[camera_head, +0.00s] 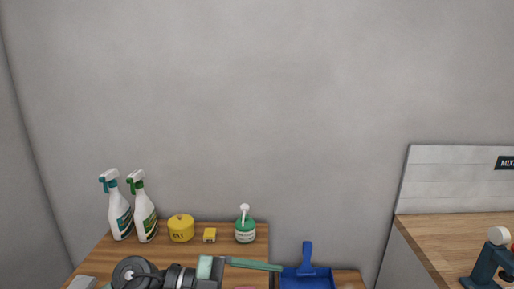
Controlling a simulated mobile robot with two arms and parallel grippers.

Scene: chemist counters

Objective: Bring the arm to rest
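A dark grey and black arm of mine with silver rings comes in along the bottom edge, over the left wooden counter (255,236). I take it for my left arm, and its gripper end (210,270) points right. A pale green block shows at that end. A green bar (253,265) extends right from there towards a blue dustpan (307,277). I cannot tell whether the gripper holds the bar or whether its fingers are open or shut, as the frame's bottom edge cuts it off. My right gripper is not in view.
A right-hand counter (445,235) holds a dark blue device (487,266). The space above is clear.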

